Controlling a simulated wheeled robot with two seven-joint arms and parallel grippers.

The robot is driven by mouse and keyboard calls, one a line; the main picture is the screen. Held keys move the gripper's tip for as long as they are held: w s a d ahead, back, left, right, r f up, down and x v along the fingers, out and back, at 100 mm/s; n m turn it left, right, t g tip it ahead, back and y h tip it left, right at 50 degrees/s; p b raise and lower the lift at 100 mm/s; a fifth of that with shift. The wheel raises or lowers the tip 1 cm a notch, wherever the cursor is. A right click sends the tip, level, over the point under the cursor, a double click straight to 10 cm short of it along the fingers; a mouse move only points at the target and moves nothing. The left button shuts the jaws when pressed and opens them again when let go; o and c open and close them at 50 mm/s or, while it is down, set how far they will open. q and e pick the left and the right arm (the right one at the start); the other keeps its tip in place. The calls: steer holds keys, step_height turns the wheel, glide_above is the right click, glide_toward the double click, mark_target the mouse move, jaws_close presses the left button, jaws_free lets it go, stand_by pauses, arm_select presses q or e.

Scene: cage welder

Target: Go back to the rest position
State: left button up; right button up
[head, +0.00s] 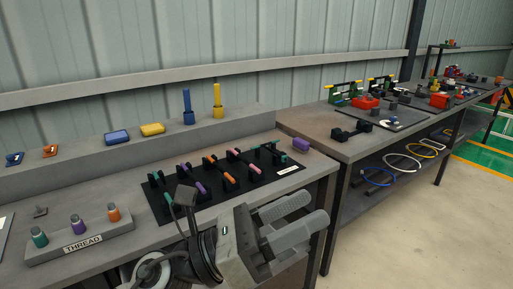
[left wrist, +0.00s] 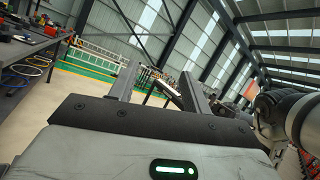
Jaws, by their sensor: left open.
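My left gripper (head: 300,222) shows in the head view at the lower middle, in front of the near workbench's right end. Its two grey fingers are apart with nothing between them, and they point to the right. In the left wrist view the open fingers (left wrist: 160,85) also show, with a gap between them that looks out over the hall. My right gripper is in neither view.
A grey workbench (head: 120,183) holds a black rack (head: 160,212) with coloured pieces and a block marked THREAD (head: 82,246). A second bench (head: 312,123) carries tools and parts, with coloured rings below. Open floor (head: 440,215) lies to the right.

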arm_select(q)
steer(key=w+a+f+n+t+y, duration=0.2)
steer(key=w+a+n+t+y, duration=0.2)
steer(key=a+n+t+y, duration=0.7)
steer(key=w+a+f+n+t+y, duration=0.3)
steer(key=w+a+n+t+y, duration=0.15)
steer(key=n, duration=1.25)
steer(key=s+a+f+n+g+y, duration=0.3)
steer(key=a+f+n+g+y, duration=0.25)
steer(key=f+n, duration=0.4)
steer(key=s+a+f+n+g, duration=0.2)
steer(key=s+f+n+g, duration=0.2)
steer(key=s+f+g, duration=0.35)
steer(key=s+a+f+n+g, duration=0.35)
steer(key=s+f, duration=0.45)
steer(key=s, duration=0.3)
steer(key=w+d+f+t+h+b, duration=0.2)
steer(key=w+d+f+t+b, duration=0.4)
steer(key=f, duration=0.4)
steer(key=shift+d+f+n+h+b, duration=0.3)
steer(key=shift+d+h+b, duration=0.15)
steer(key=shift+d, duration=0.35)
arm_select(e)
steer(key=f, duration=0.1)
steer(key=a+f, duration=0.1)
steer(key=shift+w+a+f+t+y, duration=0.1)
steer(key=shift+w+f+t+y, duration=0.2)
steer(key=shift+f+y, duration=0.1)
